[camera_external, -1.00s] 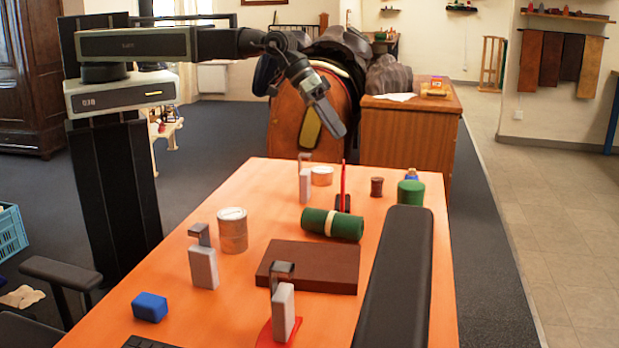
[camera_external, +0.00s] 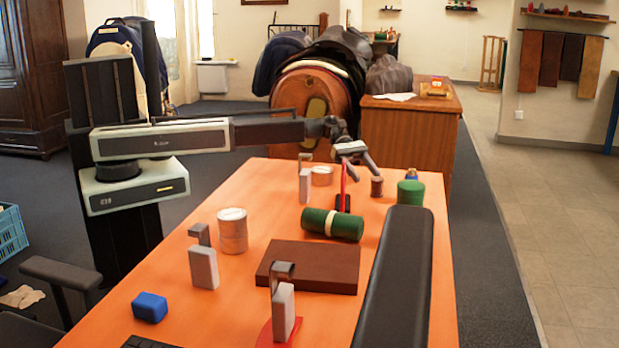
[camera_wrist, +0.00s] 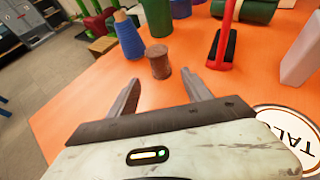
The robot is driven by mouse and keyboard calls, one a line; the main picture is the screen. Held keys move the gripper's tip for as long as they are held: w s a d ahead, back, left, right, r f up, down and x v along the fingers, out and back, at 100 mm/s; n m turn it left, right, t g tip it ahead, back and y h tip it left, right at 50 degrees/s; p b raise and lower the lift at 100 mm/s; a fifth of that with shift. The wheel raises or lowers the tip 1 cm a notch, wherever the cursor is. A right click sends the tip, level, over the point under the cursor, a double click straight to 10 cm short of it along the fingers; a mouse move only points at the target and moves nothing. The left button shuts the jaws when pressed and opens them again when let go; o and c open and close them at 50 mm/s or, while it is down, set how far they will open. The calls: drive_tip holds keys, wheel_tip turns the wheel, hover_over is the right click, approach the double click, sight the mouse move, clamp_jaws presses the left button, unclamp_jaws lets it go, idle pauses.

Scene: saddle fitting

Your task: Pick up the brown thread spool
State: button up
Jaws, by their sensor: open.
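The brown thread spool (camera_external: 377,187) stands upright near the far right end of the orange table (camera_external: 190,305). In the wrist view the spool (camera_wrist: 159,62) stands ahead of my gripper (camera_wrist: 163,95), roughly in line with the gap between the fingers. My gripper is open and empty; in the external view it (camera_external: 362,177) is low over the far end of the table, close to the spool's left side. I cannot tell whether a finger touches the spool; the wrist view shows a gap.
A blue cone (camera_wrist: 129,38) stands just left of the spool in the wrist view. A red upright piece on a dark base (camera_wrist: 222,45) stands to the right. A green can (camera_external: 411,192), green roll (camera_external: 332,224) and lidded tin (camera_wrist: 294,138) are near.

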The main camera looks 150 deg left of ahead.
sight(377, 188)
drive_tip(key=b+x, duration=0.1)
drive_tip(key=x, duration=0.1)
drive_tip(key=shift+w+f, duration=0.1)
drive_tip(key=shift+w, duration=0.2)
drive_tip(key=x, duration=0.2)
drive_tip(key=b+x, duration=0.1)
drive_tip(key=x, duration=0.2)
drive_tip(key=shift+w+d, duration=0.1)
drive_tip(key=shift+w, duration=0.1)
drive_tip(key=shift+r, duration=0.3)
clamp_jaws()
